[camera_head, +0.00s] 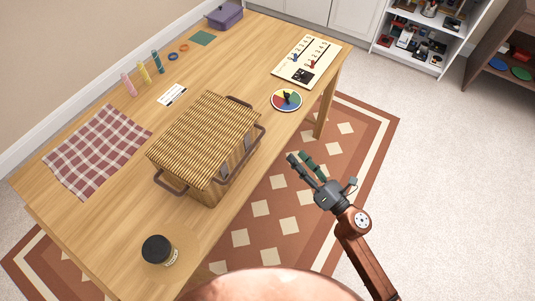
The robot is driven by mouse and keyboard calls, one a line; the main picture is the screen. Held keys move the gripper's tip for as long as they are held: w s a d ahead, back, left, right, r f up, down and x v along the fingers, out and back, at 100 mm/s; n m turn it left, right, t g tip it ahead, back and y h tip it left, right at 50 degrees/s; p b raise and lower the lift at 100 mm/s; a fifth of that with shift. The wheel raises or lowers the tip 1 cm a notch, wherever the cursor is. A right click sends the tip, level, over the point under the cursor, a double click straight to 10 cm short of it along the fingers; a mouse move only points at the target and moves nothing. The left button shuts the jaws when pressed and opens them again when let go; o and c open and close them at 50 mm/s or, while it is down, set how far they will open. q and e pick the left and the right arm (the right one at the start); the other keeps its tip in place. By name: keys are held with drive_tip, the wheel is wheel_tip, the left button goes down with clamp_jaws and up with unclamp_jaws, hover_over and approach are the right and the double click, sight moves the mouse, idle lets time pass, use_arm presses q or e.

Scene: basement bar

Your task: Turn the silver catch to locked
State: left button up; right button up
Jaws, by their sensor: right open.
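A wicker basket (205,130) with a closed lid and brown handles stands on the wooden table (120,215). A small silver-grey piece (248,143) shows on its right-hand side under the lid edge, and another (223,171) lies nearer to me. They look like catches, but they are too small to tell how they are turned. My right gripper (298,156) is open and empty. It is over the rug, to the right of the basket and past the table edge, touching nothing. My left gripper is not in view.
A dark-lidded jar (157,250) stands at the near table edge. A colour disc (286,100) and a number board (306,62) lie at the right. A checked cloth (98,150), coloured bottles (144,73) and a purple box (224,16) are along the wall side.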

drive_tip(key=a+n+g+y, duration=0.1)
drive_tip(key=a+n+g, duration=0.1)
drive_tip(key=a+n, duration=0.2)
drive_tip(key=w+a+r+n+g+y+p, duration=0.1)
drive_tip(key=a+n+g, duration=0.1)
drive_tip(key=a+n, duration=0.2)
drive_tip(key=w+a+r+n+g+y, duration=0.1)
drive_tip(key=a+n+g+y, duration=0.1)
drive_tip(key=a+n, duration=0.2)
drive_tip(key=shift+w+a+p, duration=0.2)
drive_tip(key=shift+a+p, duration=0.15)
drive_tip(key=shift+a, duration=0.45)
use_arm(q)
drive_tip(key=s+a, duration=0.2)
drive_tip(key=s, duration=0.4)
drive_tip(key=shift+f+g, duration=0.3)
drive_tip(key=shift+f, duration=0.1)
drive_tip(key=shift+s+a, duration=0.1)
use_arm(e)
drive_tip(key=shift+c, duration=0.5)
drive_tip(key=c, duration=1)
drive_tip(key=shift+c, duration=0.2)
